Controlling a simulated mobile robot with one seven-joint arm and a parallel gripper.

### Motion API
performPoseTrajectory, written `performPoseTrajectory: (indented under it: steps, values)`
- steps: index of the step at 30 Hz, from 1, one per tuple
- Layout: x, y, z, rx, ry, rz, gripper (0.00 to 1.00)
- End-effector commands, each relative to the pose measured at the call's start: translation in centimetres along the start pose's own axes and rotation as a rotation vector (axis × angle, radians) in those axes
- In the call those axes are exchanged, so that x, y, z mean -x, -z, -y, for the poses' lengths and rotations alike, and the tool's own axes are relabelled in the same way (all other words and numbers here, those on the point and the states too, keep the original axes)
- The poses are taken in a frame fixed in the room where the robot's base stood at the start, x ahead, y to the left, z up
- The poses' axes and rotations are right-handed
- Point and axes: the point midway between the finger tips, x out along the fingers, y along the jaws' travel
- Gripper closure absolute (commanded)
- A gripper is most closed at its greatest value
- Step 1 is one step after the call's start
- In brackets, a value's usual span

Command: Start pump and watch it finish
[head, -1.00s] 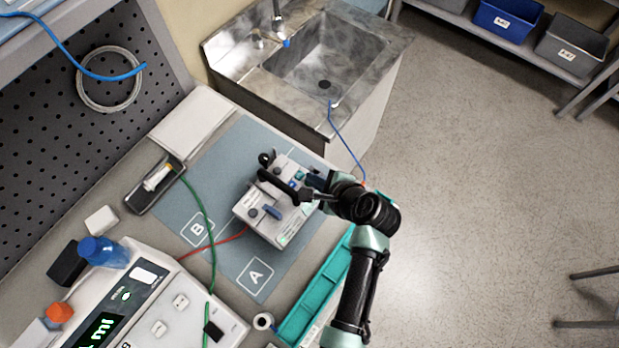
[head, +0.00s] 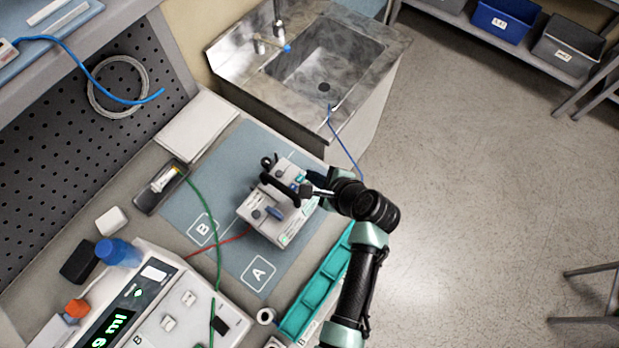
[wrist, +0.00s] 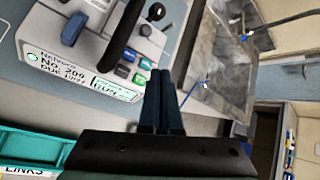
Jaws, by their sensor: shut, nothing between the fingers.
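In the head view my gripper (head: 308,190) is at the pump's right end, partly hidden by the arm.
A white unit with a green-lit display (head: 108,330), reading partly "9 ml", stands lower left. Red and green tubes cross the bench. A sink (head: 325,65) is behind; open floor lies right.

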Motion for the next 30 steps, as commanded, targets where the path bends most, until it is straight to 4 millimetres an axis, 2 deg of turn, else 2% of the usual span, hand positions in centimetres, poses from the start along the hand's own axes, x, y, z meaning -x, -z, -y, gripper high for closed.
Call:
performPoseTrajectory:
  steps: [1, 8, 30]
  values:
    - [0.8, -0.6, 0.6, 0.000, 0.000, 0.000, 1.00]
    - [2.0, -1.5, 1.5, 0.000, 0.000, 0.000, 1.00]
    - [1.9, -1.4, 1.4, 0.000, 0.000, 0.000, 1.00]
